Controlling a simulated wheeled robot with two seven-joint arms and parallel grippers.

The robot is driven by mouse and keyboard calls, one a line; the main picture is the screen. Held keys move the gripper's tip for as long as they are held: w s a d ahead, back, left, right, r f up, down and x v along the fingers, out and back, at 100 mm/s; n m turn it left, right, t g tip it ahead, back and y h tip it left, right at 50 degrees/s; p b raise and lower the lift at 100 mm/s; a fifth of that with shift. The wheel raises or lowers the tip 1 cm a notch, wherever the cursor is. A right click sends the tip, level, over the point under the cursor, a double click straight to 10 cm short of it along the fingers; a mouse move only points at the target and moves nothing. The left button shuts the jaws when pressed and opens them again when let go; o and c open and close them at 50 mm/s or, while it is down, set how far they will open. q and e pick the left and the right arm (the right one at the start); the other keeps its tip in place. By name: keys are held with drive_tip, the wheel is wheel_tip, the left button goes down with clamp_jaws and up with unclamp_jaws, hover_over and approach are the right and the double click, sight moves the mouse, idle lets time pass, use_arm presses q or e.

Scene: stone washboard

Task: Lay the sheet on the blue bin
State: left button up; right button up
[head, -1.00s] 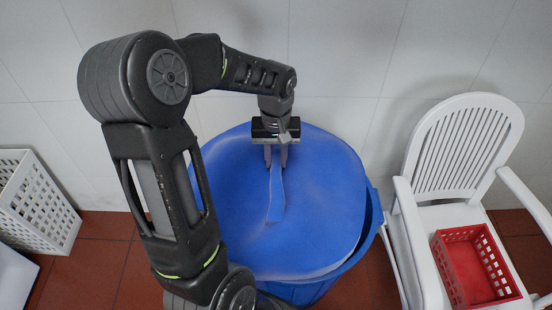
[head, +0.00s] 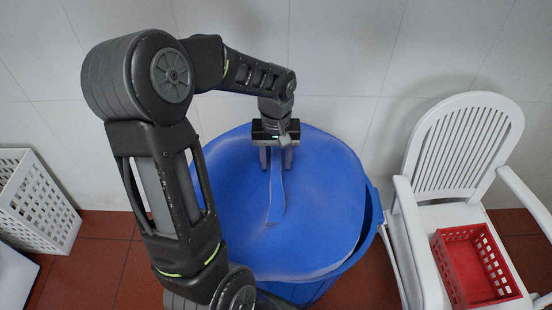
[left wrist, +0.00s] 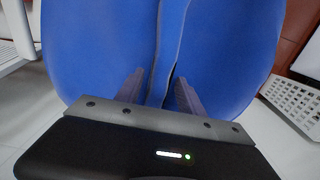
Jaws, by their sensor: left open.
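The blue sheet (head: 325,200) lies over the top of the blue bin (head: 374,220), covering nearly all of its mouth. A raised narrow fold (head: 276,200) runs along the sheet below my left gripper (head: 276,160). The left gripper is open, with its fingers apart on either side of the fold near the back of the bin. In the left wrist view the sheet (left wrist: 95,50) fills the middle, and the fold passes between the two spread fingers (left wrist: 158,95). The sheet's left front edge is hidden behind my left arm. My right gripper is not in view.
A white chair (head: 462,140) stands close to the bin's right, with a red basket (head: 470,270) on its seat. A white perforated crate (head: 38,205) is at the left. A tiled wall (head: 335,60) is close behind the bin.

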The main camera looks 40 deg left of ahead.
use_arm(q)
wheel_tip(320, 180, up, 12)
drive_tip(key=shift+r, duration=0.15)
idle(0.3)
idle(0.9)
